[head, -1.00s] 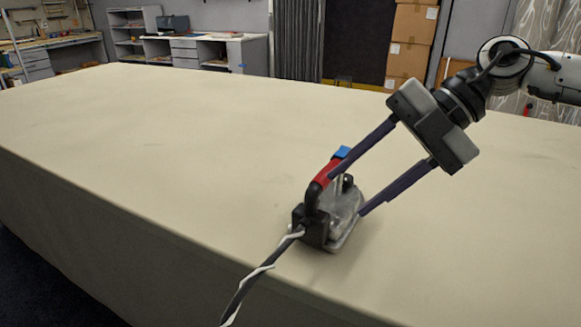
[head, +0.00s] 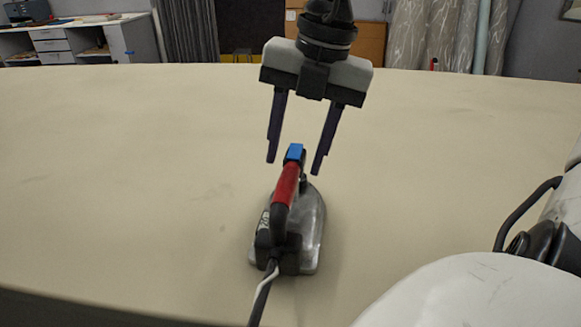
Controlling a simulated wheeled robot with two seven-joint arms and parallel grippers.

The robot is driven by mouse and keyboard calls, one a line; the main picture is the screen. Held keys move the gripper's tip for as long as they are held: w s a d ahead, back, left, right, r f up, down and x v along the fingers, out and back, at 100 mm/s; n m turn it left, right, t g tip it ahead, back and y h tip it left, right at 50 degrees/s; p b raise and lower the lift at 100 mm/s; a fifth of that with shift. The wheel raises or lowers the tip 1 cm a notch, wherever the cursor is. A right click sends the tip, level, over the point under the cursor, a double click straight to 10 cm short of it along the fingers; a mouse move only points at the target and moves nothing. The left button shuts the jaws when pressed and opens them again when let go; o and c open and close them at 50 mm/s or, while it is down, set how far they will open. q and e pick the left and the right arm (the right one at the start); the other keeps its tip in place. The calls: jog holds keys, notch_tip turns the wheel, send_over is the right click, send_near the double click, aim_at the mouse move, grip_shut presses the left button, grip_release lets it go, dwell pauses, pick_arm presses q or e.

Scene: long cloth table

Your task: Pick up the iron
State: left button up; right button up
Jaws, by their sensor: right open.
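The iron (head: 313,225) stands on its soleplate on the cloth table, in the lower middle of the head view. It has a metal body, a red and black handle (head: 286,187) with a blue front end, and a dark and white cord (head: 262,296) running off the bottom edge. My right gripper (head: 294,166) is open above the front of the iron, fingers pointing down. Its fingertips appear either side of the blue handle end; whether they touch it I cannot tell. Nothing is held. My left gripper is not in view.
The beige cloth table (head: 130,180) is wide and clear around the iron. Its near edge shows at the lower left. Grey drawers (head: 52,45) and a cardboard box (head: 357,42) stand beyond the table. My own white body parts fill the lower right.

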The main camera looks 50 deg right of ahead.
aim_at(292, 169)
jog(key=shift+w+a+f, duration=0.1)
jog(key=shift+w+f, duration=0.05)
jog(key=shift+f, duration=0.6)
jog(key=shift+w+a+f, duration=0.1)
jog(key=shift+f, duration=0.65)
grip_shut()
jog(key=shift+w+r, duration=0.15)
